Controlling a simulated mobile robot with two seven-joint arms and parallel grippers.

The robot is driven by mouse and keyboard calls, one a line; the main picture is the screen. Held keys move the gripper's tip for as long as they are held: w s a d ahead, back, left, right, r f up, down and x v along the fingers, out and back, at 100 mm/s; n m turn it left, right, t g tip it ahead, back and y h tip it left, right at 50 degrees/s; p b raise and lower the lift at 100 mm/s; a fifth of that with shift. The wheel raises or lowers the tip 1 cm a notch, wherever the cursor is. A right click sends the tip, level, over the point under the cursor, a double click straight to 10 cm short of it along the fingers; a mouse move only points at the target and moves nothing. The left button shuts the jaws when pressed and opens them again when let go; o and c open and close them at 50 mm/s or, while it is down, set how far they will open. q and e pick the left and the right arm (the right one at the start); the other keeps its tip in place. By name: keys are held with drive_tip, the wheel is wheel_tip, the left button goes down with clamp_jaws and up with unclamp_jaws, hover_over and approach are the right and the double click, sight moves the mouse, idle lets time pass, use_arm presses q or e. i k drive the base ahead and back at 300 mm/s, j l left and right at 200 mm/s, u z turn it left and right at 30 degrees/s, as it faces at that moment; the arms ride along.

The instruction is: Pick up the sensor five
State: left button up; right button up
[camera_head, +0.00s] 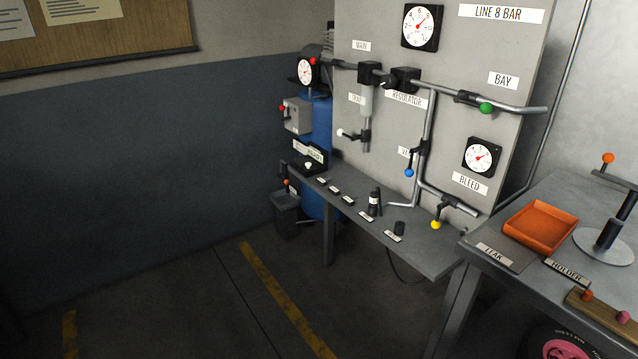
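I cannot pick out sensor five for certain. Several small label plates (334,189) lie in a row along the front of the narrow grey bench (430,258), and their text is too small to read. A dark open case (312,160) with a pale piece in it stands at the bench's far left end. A black bottle-like thing with a white band (373,204) stands upright near the middle, and a short black cylinder (399,228) stands to its right. Neither of my grippers shows in the head view.
A panel with pipes, gauges and coloured valve handles (486,108) rises behind the bench. At right, a nearer table holds an orange tray (541,226) and a round metal stand (603,246). A bin (286,214) stands by the blue tank (318,125). The floor at left is clear.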

sight(323, 182)
drive_tip(key=i+j+z, duration=0.3)
drive_tip(key=i, duration=0.35)
drive_tip(key=i+j+z, duration=0.25)
drive_tip(key=i+j, duration=0.2)
drive_tip(key=i, duration=0.15)
